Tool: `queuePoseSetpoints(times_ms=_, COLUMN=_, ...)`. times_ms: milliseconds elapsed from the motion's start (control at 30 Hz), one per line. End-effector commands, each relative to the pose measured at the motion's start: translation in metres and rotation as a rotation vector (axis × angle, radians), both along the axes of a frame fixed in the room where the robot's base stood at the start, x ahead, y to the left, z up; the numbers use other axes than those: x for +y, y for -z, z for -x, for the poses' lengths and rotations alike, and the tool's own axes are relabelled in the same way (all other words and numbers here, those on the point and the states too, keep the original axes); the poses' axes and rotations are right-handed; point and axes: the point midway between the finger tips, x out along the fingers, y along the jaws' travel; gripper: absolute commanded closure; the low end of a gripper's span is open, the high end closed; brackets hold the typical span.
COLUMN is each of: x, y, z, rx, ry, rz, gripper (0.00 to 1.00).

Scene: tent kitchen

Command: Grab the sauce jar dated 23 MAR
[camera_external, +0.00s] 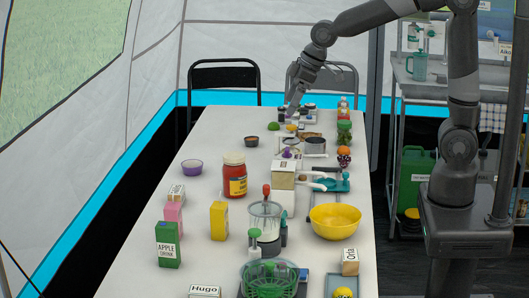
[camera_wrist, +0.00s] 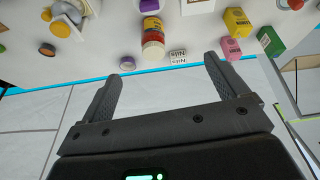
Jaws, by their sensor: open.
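A large red jar (camera_external: 235,180) with a yellow label stands on the left half of the table; it also shows in the wrist view (camera_wrist: 152,42). No date is readable on any jar, so I cannot tell which one reads 23 MAR. My gripper (camera_external: 291,108) is over the far end, close to the small jars; I cannot tell whether it touches any. In the wrist view its fingers (camera_wrist: 162,70) are wide apart with nothing between them.
The white table (camera_external: 130,260) is crowded along its middle and right. A yellow bowl (camera_external: 335,221) is at right. The far-left tabletop is mostly clear.

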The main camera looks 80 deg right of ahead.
Motion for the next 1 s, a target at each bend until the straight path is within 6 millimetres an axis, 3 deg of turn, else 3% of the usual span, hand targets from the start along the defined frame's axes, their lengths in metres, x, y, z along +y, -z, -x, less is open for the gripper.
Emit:
queuePoseSetpoints(times_ms=200, x=-0.015, y=0.046, z=-0.067, rx=0.022, ry=-0.018, rz=-0.009, gripper=0.09)
queuePoseSetpoints(times_ms=400, x=-0.028, y=0.089, z=-0.115, rx=0.031, ry=-0.031, rz=-0.019, gripper=0.09)
queuePoseSetpoints(times_ms=600, x=-0.035, y=0.114, z=-0.137, rx=0.033, ry=-0.038, rz=-0.025, gripper=0.09)
queuePoseSetpoints(times_ms=1000, x=-0.034, y=0.161, z=-0.157, rx=0.035, ry=-0.04, rz=-0.026, gripper=0.09)
